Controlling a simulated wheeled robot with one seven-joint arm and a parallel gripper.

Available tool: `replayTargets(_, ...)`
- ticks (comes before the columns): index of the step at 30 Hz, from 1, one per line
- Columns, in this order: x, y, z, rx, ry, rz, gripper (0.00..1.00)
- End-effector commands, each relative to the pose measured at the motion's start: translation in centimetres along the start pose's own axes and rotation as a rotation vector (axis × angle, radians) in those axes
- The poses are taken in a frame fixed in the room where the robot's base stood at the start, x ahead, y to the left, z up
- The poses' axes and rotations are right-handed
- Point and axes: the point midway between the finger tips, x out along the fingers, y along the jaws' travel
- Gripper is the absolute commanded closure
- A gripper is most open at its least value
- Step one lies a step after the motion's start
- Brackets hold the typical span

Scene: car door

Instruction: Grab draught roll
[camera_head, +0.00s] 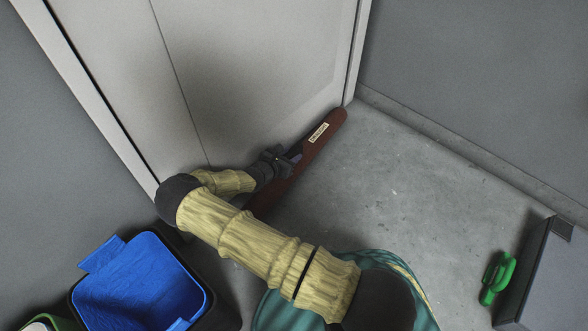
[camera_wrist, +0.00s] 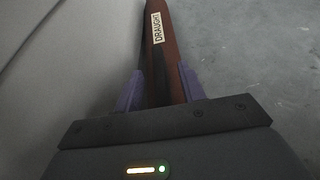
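The draught roll (camera_head: 314,147) is a long reddish-brown roll with a pale label. It lies on the floor along the foot of the light grey door, running diagonally in the head view. In the wrist view the roll (camera_wrist: 170,62) runs away from me, and its label reads DRAUGHT. My gripper (camera_head: 291,158) is at the roll's middle stretch, and my arm hides part of the roll's near end. In the wrist view my gripper's purple fingers (camera_wrist: 162,88) stand on either side of the roll, close to its sides. I cannot tell whether they press on it.
The door (camera_head: 240,70) stands just behind the roll. A blue-lined bin (camera_head: 145,285) stands at the lower left. A green object (camera_head: 496,278) and a grey box (camera_head: 550,285) are at the lower right. The concrete floor right of the roll is clear.

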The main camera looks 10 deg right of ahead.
Motion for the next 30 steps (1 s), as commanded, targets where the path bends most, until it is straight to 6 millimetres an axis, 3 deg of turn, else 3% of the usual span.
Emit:
replayTargets(9,2.8,0.2,-0.1,0.001,-0.001,0.000,0.60)
replayTargets(26,2.8,0.1,0.0,0.000,-0.001,0.000,0.60)
replayTargets(30,2.8,0.1,0.0,0.000,-0.001,0.000,0.88)
